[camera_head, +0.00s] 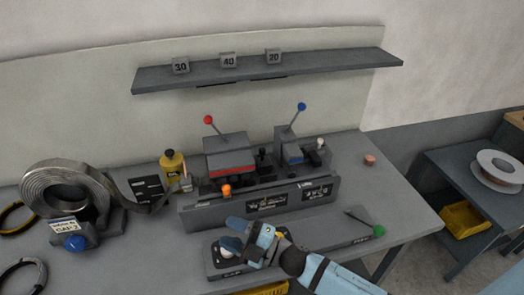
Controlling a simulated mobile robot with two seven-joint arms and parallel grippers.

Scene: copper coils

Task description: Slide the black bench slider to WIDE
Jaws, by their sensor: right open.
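My right gripper (238,236) is open at the front of the bench, with its arm coming in from the bottom right. It is over the left end of a long dark plate (325,232) that lies in front of the machine. A pale round knob (228,246) shows beside the fingers, partly covered by them; I cannot tell whether they touch it. A small black knob (262,152) stands upright in the middle of the machine. Which part is the black slider is unclear, and no WIDE label can be read. My left gripper is not in view.
The machine (230,160) carries red-balled and blue-balled levers and an orange knob (226,190). A green-balled lever (379,231) is at the plate's right end. A metal strip coil (68,190), a blue button (75,242) and a yellow bottle (173,164) stand left. The bench's right end is mostly clear.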

